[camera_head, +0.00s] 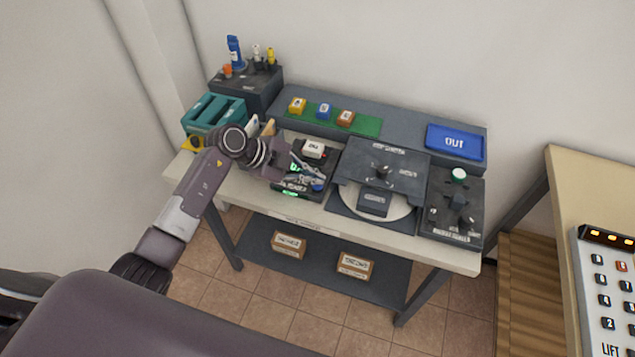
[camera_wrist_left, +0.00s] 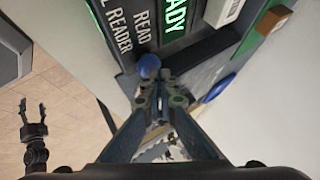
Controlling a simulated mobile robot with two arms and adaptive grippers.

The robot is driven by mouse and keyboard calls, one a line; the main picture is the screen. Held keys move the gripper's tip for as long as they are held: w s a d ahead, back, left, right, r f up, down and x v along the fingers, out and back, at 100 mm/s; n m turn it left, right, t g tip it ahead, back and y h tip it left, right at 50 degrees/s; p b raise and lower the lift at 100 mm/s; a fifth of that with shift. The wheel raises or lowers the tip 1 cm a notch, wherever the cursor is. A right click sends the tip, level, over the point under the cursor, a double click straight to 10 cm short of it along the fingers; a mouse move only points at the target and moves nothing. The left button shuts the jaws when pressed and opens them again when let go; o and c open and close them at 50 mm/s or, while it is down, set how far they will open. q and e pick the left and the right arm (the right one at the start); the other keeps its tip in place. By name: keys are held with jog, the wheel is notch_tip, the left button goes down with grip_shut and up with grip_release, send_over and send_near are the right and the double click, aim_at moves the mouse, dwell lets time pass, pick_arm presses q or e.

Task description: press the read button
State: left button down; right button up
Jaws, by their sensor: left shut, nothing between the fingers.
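The label reader (camera_head: 292,186) is a dark panel on the table with a lit green display. In the left wrist view its panel (camera_wrist_left: 120,45) shows the words READ and READY. The blue read button (camera_head: 318,187) is round and also shows in the left wrist view (camera_wrist_left: 149,66), beside the READ label. My left gripper (camera_head: 319,181) is shut and empty, its fingertips (camera_wrist_left: 160,96) close to the button; I cannot tell whether they touch it. My right gripper (camera_wrist_left: 33,108) is open and empty, over the floor, away from the table.
A white block (camera_head: 314,148) sits behind the reader. A dark machine with a round plate (camera_head: 345,195) stands to its right, then a knob panel (camera_head: 448,222). A blue OUT tray (camera_head: 455,142) and teal rack (camera_head: 214,112) are at the back. A keypad (camera_head: 608,285) is far right.

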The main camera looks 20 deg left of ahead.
pick_arm(q)
jog(key=shift+f, duration=0.4)
dwell(0.4)
jog(key=shift+r+p, duration=0.95)
jog(key=shift+p, duration=0.05)
jog(key=shift+r, duration=0.1)
notch_tip(320, 180, up, 5)
jog(key=p, duration=0.5)
jog(key=shift+p, duration=0.3)
